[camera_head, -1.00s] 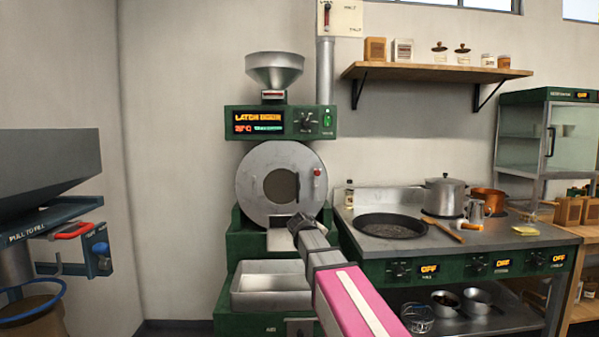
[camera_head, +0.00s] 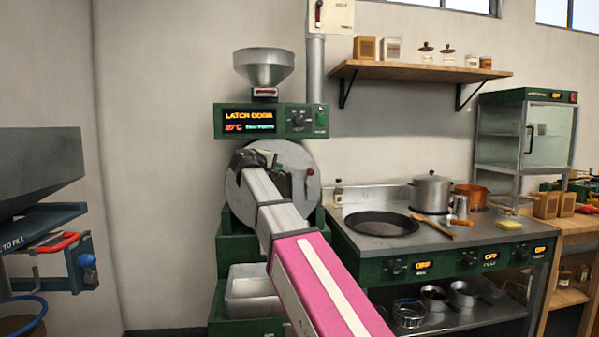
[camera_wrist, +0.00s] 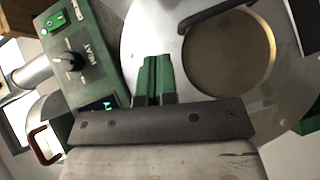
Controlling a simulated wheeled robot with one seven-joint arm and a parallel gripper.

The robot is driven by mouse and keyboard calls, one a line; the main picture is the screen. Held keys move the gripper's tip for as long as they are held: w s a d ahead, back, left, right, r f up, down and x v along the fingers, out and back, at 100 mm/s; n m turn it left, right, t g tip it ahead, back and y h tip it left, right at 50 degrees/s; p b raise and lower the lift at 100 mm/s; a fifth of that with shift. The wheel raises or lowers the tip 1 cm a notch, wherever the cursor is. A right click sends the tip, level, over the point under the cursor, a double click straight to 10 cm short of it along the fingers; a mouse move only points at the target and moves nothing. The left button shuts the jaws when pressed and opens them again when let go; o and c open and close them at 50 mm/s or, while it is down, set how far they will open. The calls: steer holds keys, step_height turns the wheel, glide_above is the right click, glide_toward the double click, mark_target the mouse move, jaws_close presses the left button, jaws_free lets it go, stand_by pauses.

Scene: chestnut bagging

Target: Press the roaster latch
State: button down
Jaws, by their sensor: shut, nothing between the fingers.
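The roaster's round steel door (camera_head: 238,196) shows in the head view, partly covered by my arm. The red-tipped latch (camera_head: 310,172) is at the door's right edge, apart from my gripper and to its right. In the wrist view, the door's round window (camera_wrist: 230,55) is at the right and a dark curved bar (camera_wrist: 215,15) is at the top. The red latch tip is not clear there. My gripper (camera_wrist: 155,75) is shut and empty, its green fingertips together over the door's face. Whether it touches the door cannot be told.
The green control panel (camera_head: 225,132), reading a latch-door message, is above the door, with the hopper (camera_head: 264,66) on top. A steel tray (camera_head: 250,295) is below. A stove with a pan (camera_head: 372,224) stands at right. A blue-grey dispenser (camera_head: 38,165) is at left.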

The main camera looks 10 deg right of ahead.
steer(key=shift+s+d+f+x, duration=0.15)
steer(key=shift+s+d+x, duration=0.2)
steer(key=shift+x, duration=1.8)
steer(key=shift+s+d+f+x, duration=0.15)
steer(key=shift+s+d+x, duration=0.2)
steer(key=shift+x, duration=1.8)
steer(key=shift+s+d+f+x, duration=0.15)
steer(key=shift+s+d+x, duration=0.15)
steer(key=shift+x, duration=1.85)
